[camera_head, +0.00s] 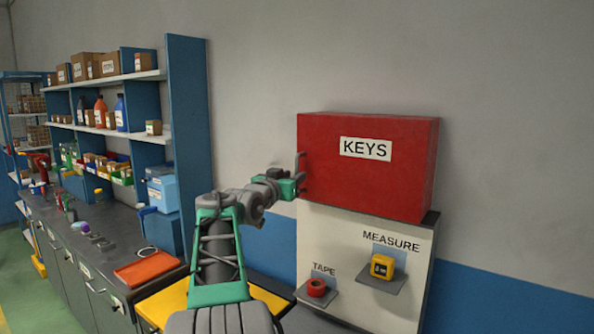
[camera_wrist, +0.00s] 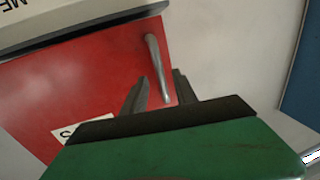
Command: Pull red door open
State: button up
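The red door (camera_head: 335,185) is the front of a red cabinet on the wall, labelled KEYS. It looks closed. A grey bar handle (camera_wrist: 153,55) stands along the door's edge, on the door's left side in the head view. My gripper (camera_head: 299,182) is at this handle in the head view. In the wrist view my gripper (camera_wrist: 160,88) has its two dark fingers apart, with one end of the handle showing between them. Red door shows between the left finger and the handle. Contact at the right finger is unclear.
Below the cabinet, a pale board (camera_head: 348,245) carries small shelves with a red tape roll (camera_head: 316,287) and a yellow tape measure (camera_head: 382,266). A workbench (camera_head: 100,245) and blue shelving (camera_head: 188,130) stand left. The wall left of the cabinet is bare.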

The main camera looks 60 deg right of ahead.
jog(key=d+p, duration=0.1)
jog(key=d, duration=0.2)
jog(key=shift+w+d, duration=0.1)
jog(key=shift+d, duration=0.25)
grip_shut()
dwell(1.1)
